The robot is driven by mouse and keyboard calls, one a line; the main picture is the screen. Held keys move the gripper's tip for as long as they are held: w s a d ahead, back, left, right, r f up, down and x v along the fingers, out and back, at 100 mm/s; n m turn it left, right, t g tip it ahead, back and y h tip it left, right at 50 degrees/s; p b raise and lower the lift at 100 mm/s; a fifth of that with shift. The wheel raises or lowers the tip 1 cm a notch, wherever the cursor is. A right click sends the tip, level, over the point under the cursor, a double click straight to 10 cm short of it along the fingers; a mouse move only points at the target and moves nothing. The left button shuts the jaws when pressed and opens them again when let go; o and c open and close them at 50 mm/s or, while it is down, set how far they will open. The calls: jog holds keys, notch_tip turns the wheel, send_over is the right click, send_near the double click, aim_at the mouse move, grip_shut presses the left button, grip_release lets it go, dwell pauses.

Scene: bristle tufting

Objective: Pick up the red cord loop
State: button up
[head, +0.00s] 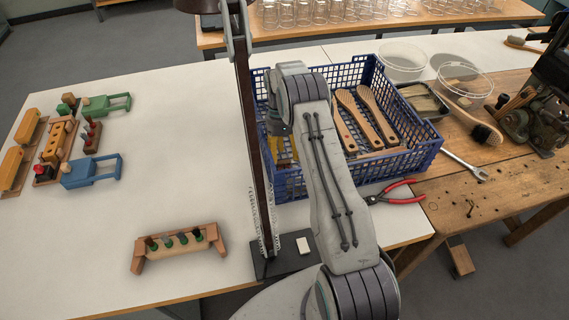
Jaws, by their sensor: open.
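I cannot make out a red cord loop for certain. The blue crate (415,158) on the white table holds several wooden brushes (378,115), and a yellow item (281,152) shows partly behind my arm. My arm rises in front of the crate and bends over at its left part. Part of the crate's inside is hidden by my arm.
Red-handled pliers (396,193) lie right of my arm. A wrench (466,167) and a brush (484,131) lie on the wooden bench. Wooden toys (90,172) and a small rack (180,246) stand at left. A dark post (250,130) stands close left of my arm. The table's middle left is clear.

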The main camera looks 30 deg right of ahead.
jog(key=shift+x, duration=1.3)
jog(key=shift+s, duration=0.1)
jog(key=shift+a+f, duration=0.1)
jog(key=c, duration=1)
